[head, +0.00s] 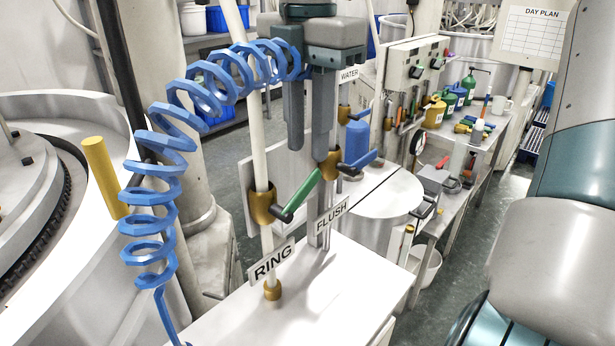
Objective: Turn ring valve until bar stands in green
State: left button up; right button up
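The ring valve is a brass body (262,206) on a white pipe, above a sign reading RING (273,262). Its green lever (301,195) slants up to the right from the dark pivot. My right gripper (309,152) points down from the top centre, its two grey fingers parted and nothing seen between them. In the picture, its fingertips are a little above the green lever's upper end and clear of it. My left gripper is not in view.
The flush valve's blue lever (360,161) is close behind, right of my fingers, with its FLUSH sign (331,214) below. A blue coiled hose (150,224) hangs at the left, beside a lapping machine (95,230). A bench with bottles and tools (470,125) stands behind.

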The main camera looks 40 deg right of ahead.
aim_at(308, 179)
notch_tip(308, 179, down, 8)
jog(key=shift+f+p, duration=0.2)
jog(key=shift+p, duration=0.8)
grip_shut()
dwell(0.8)
